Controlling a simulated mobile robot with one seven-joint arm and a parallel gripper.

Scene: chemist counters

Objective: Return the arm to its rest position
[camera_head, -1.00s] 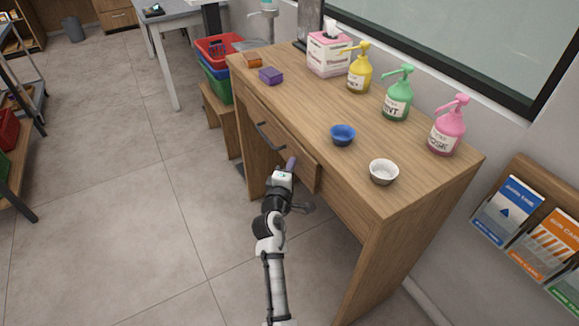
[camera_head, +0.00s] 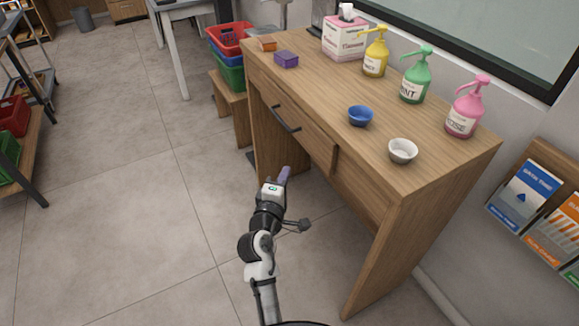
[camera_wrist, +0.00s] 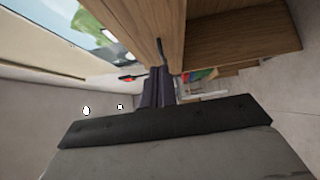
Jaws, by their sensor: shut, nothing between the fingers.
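My arm reaches up from the bottom of the head view, in front of the wooden desk (camera_head: 420,178). My gripper (camera_head: 286,172) is at its tip, beside the desk's front, lower than the desktop and apart from the drawer handle. The fingers are dark purple and shut with nothing between them. In the wrist view my gripper (camera_wrist: 158,80) points along the desk's wooden side, with its fingers together. The desk drawer (camera_head: 303,133) has a dark handle (camera_head: 286,120) and stands slightly proud of the desk front.
Stacked baskets (camera_head: 229,75) stand behind.

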